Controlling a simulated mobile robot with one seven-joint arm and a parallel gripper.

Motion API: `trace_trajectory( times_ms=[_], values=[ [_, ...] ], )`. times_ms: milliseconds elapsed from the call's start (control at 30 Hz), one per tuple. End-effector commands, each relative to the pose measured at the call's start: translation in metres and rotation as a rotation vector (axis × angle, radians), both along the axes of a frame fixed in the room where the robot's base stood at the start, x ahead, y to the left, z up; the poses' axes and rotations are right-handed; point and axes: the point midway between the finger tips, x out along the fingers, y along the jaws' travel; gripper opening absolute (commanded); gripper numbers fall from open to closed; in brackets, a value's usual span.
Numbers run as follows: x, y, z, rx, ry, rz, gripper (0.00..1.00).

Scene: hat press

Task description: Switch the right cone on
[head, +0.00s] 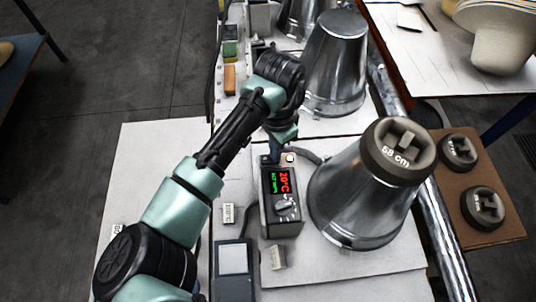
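A metal cone (352,205) with a dark "58 cm" cap (398,150) stands at the right front. Left of it is a dark control box (281,205) with a red and green display reading 20°C and a knob (284,206) on its face. A small pale switch or button (290,158) shows by the box's far end. My gripper (275,155) points down at the far end of the box, beside this pale part. Its fingertips are small and partly hidden, so I cannot tell whether they touch anything or are open.
Another metal cone (337,65) stands behind. A metal pipe (440,220) runs along the right. Two dark caps (484,207) lie on a brown board (508,225). A grey device (233,262) and small labelled blocks (228,213) lie near the box. Pale hats (498,45) are at top right.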

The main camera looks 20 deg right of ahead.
Motion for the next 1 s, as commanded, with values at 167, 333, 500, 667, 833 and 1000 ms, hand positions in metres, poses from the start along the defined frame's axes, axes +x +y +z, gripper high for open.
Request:
trace_trajectory(
  times_ms=[167,333,500,667,833,1000],
  values=[
    [0.0,-0.001,0.019,-0.002,0.0,0.0,0.0],
    [0.0,0.0,0.033,-0.002,-0.001,0.0,0.0],
    [0.0,0.0,0.047,-0.002,-0.001,0.0,0.0],
    [0.0,-0.001,0.059,-0.003,-0.002,-0.001,0.0],
    [0.001,0.0,0.068,-0.003,-0.002,0.0,0.0],
    [0.001,0.0,0.067,-0.001,-0.002,0.0,0.0]
  ],
)
